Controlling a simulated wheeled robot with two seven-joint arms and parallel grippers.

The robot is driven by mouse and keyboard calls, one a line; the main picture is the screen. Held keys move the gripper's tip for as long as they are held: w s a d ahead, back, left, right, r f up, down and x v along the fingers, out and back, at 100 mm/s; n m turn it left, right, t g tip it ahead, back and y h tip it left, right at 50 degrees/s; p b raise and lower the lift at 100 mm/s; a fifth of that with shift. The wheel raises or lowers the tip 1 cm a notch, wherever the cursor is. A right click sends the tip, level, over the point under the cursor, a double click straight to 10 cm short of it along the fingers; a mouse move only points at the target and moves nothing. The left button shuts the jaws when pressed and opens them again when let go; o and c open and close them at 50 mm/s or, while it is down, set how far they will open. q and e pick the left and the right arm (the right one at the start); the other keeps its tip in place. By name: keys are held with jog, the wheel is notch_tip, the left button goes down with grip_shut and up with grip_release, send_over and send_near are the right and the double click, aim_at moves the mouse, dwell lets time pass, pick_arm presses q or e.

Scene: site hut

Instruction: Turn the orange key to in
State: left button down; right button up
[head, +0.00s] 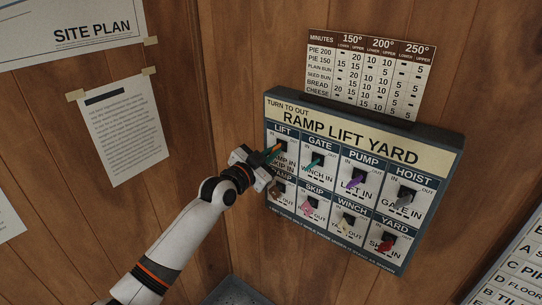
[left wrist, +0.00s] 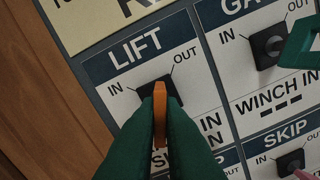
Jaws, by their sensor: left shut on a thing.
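The orange key (head: 276,149) sits in the LIFT switch at the upper left of the RAMP LIFT YARD panel (head: 360,120). In the left wrist view the orange key (left wrist: 160,112) stands edge-on between my dark green fingertips, over a black switch base. IN is printed to its left and OUT to its upper right. I cannot tell for sure which mark the key points to. My left gripper (head: 270,155) is shut on the orange key. Its fingers hide the lower part of the LIFT label. My right gripper is not in view.
Close by are the teal GATE key (head: 315,162) to the right, the brown RAMP key (head: 275,191) below, and the pink SKIP key (head: 308,206). Purple, grey, cream and red keys fill the other switches. A times chart (head: 368,75) hangs above the panel.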

pick_arm(q)
jog(key=shift+s+d+n, duration=0.1)
jog(key=shift+n, duration=6.3)
jog(key=c, duration=1.6)
grip_release()
jog(key=shift+o, duration=0.2)
